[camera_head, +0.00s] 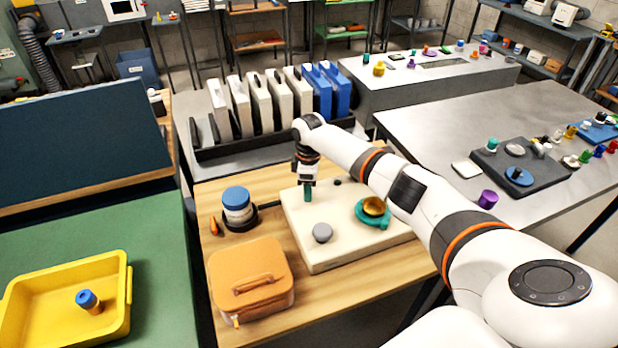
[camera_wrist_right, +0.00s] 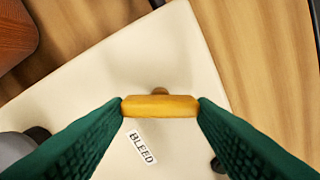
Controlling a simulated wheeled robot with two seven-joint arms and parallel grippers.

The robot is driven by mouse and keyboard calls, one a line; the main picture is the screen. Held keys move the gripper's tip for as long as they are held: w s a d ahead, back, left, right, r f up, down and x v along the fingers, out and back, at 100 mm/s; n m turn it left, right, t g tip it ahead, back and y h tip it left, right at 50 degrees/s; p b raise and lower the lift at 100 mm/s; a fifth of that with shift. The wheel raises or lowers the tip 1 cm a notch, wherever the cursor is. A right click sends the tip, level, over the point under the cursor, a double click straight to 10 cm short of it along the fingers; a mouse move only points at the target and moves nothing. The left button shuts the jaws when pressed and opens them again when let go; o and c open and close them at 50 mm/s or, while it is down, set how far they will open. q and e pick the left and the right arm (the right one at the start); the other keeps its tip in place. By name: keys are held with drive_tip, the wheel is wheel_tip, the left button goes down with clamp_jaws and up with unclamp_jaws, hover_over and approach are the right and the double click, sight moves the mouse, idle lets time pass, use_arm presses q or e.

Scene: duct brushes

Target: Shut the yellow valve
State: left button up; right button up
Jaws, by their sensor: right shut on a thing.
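The yellow valve handle (camera_wrist_right: 160,106) is a short bar lying crosswise in the wrist view. A small brownish stem (camera_wrist_right: 160,91) shows at its upper edge. A label reading BLEED (camera_wrist_right: 142,147) is on the cream panel (camera_wrist_right: 130,65) just below it. My right gripper (camera_head: 307,195) points down over the back left part of the cream panel (camera_head: 350,248). Its green fingers are shut on the two ends of the yellow handle. In the head view the handle is hidden at the fingertips. My left gripper is in neither view.
On the panel sit a grey knob (camera_head: 322,232) in front and a teal wheel (camera_head: 372,222) with a gold top to the right. A blue-lidded jar (camera_head: 237,205) and an orange case (camera_head: 250,278) stand left of the panel. Bare wood (camera_head: 330,285) shows in front.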

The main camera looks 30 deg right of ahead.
drive_tip(key=m+p, duration=0.1)
drive_tip(key=m, duration=0.1)
drive_tip(key=m+p, duration=0.1)
drive_tip(key=p, duration=0.1)
drive_tip(key=shift+a+r+m, duration=0.1)
drive_tip(key=shift+r+m, duration=0.1)
drive_tip(key=shift+m, duration=0.2)
drive_tip(key=m+p, duration=0.1)
drive_tip(key=m, duration=0.1)
drive_tip(key=shift+m+p, duration=0.3)
drive_tip(key=shift+m, duration=0.1)
drive_tip(key=m+p, duration=0.1)
drive_tip(key=m, duration=0.2)
drive_tip(key=shift+p, duration=0.35)
drive_tip(key=shift+a+f+m+p, duration=0.15)
drive_tip(key=shift+m+p, duration=0.35)
drive_tip(key=shift+m, duration=1)
drive_tip(key=o, duration=1)
